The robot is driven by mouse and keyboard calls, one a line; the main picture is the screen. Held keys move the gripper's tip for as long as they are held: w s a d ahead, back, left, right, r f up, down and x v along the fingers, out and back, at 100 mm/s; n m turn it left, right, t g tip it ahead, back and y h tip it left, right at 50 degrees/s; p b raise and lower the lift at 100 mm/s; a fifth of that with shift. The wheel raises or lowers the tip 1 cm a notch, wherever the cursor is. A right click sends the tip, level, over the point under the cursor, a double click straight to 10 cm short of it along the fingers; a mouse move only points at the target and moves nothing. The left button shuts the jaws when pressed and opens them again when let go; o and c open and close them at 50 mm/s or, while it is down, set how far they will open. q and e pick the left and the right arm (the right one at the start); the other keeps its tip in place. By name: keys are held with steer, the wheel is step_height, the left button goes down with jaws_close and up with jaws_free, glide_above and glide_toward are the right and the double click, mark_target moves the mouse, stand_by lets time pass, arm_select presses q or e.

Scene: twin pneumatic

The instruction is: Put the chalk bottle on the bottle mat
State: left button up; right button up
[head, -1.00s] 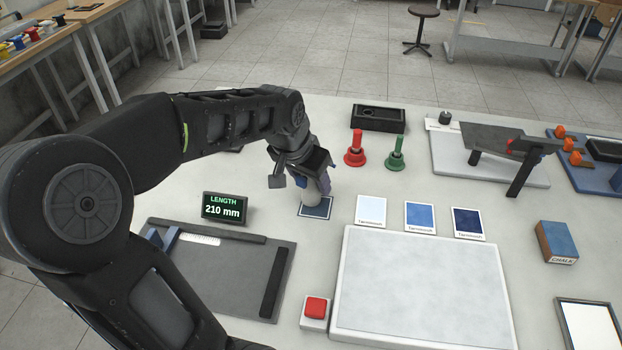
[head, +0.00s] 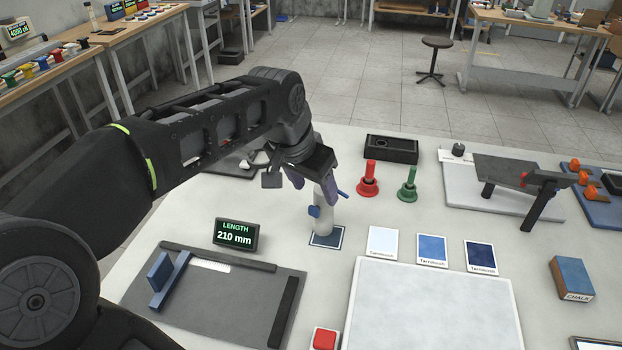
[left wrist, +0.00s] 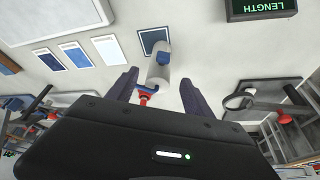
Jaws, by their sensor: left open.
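The chalk bottle (head: 323,219), pale grey-white with blue parts near its top, stands upright on the dark blue bottle mat (head: 327,241) with a white border. The bottle's base covers the far part of the mat. My left gripper (head: 313,190) is open around and above the bottle's upper end, which it partly hides. In the left wrist view, the bottle (left wrist: 159,65) shows between the two spread fingers (left wrist: 158,80), with gaps on both sides, and the mat (left wrist: 147,35) shows beyond its base. My right gripper is not in view.
A red bell-shaped item (head: 368,185) and a green one (head: 408,190) stand to the right. Three blue-toned cards, including a pale one (head: 382,241), lie right of the mat. A length display (head: 236,235) stands to the left. A white board (head: 430,310) lies in front.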

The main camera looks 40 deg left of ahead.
arm_select(q)
steer(key=v, duration=0.2)
steer(key=shift+s+r, duration=0.15)
steer(key=shift+r, duration=0.1)
